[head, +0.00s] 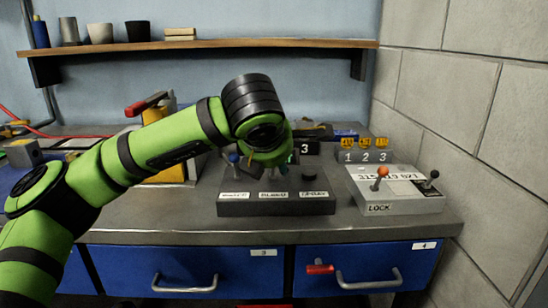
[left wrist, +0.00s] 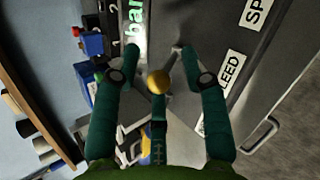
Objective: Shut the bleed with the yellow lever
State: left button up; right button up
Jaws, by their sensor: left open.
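The yellow lever's ball knob (left wrist: 158,82) shows in the left wrist view, between my left gripper's fingers (left wrist: 160,58). The fingers are open on both sides of it, with visible gaps. A label reading BLEED (left wrist: 218,92) is on the panel beside it. In the head view the dark control box (head: 276,207) stands on the bench with several white labels along its front. My left gripper (head: 265,160) hangs over this box, and the arm's end hides the yellow lever there. A blue-knobbed lever (head: 233,158) shows at the box's left. My right gripper is not in view.
A block wall (head: 470,120) bounds the right. Blue drawers (head: 230,268) are below.

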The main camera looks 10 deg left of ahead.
pick_arm(q)
jog(key=a+v, duration=0.1)
jog(key=v, duration=1.1)
jog(key=shift+d, duration=0.5)
